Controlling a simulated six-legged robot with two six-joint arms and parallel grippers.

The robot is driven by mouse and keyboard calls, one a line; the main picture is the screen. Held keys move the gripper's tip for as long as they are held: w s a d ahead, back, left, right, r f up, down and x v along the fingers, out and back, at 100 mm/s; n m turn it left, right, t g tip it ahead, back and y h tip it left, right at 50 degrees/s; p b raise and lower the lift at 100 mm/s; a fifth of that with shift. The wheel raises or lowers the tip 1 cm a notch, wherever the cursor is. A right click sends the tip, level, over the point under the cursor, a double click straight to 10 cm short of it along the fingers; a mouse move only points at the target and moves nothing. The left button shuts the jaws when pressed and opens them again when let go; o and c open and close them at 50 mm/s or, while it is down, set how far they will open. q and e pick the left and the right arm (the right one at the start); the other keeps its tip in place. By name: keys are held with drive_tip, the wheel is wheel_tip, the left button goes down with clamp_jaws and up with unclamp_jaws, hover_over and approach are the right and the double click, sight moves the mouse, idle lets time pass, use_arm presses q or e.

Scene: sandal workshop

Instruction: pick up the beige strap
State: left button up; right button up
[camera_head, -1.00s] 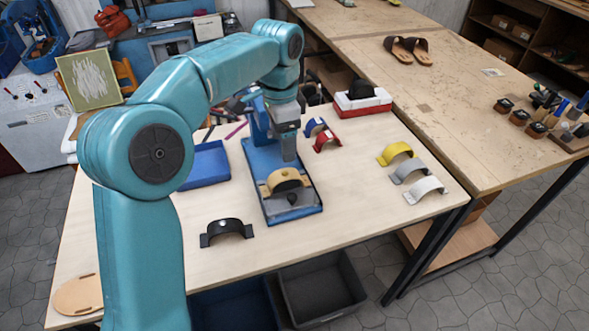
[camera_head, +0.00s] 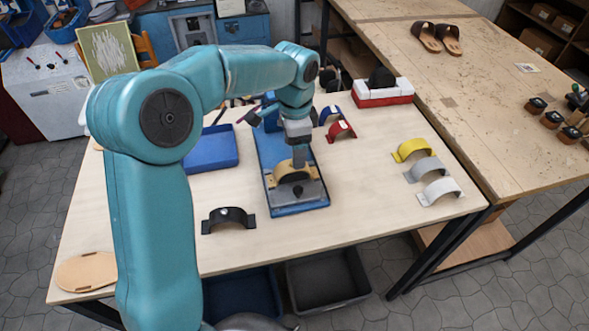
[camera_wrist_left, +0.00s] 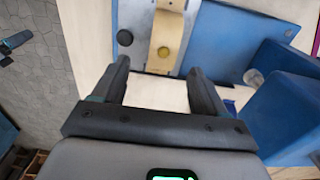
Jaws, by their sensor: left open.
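The beige strap (camera_head: 294,172) is an arched band on the grey block of a blue press-like stand (camera_head: 308,208). In the left wrist view the strap (camera_wrist_left: 168,28) runs from the top edge down, with a round brass-coloured spot on it. My left gripper (camera_head: 300,163) is over the stand, close to the strap in the head view. In the left wrist view its two dark fingers (camera_wrist_left: 160,78) are apart and empty, with the strap's near end just beyond the gap between them. My right gripper does not show.
A black strap (camera_head: 228,219) stands left of the stand, near a blue tray (camera_head: 212,152). Red (camera_head: 341,130) and blue (camera_head: 329,114) straps are behind right. Yellow (camera_head: 411,149), grey and white straps are at the right. The table's front is mostly clear.

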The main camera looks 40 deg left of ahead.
sight(291, 164)
use_arm(q)
drive_tip(key=shift+s+a+f+p, duration=0.4)
drive_tip(key=shift+s+f, duration=0.1)
drive_tip(key=shift+f, duration=0.2)
drive_tip(key=f, duration=0.2)
drive_tip(key=w+f, duration=0.1)
drive_tip(key=f, duration=0.1)
drive_tip(key=shift+w+d+p, duration=0.15)
drive_tip(key=shift+w+p, duration=0.05)
drive_tip(key=shift+p, duration=0.1)
drive_tip(key=shift+s+r, duration=0.1)
drive_tip(key=shift+s, duration=0.4)
drive_tip(key=shift+w+f, duration=0.2)
drive_tip(key=shift+w, duration=0.2)
drive_tip(key=c, duration=1)
drive_tip(key=shift+s+r, duration=0.15)
drive_tip(key=shift+s, duration=0.15)
drive_tip(key=shift+c, duration=1)
drive_tip(key=shift+w, duration=0.1)
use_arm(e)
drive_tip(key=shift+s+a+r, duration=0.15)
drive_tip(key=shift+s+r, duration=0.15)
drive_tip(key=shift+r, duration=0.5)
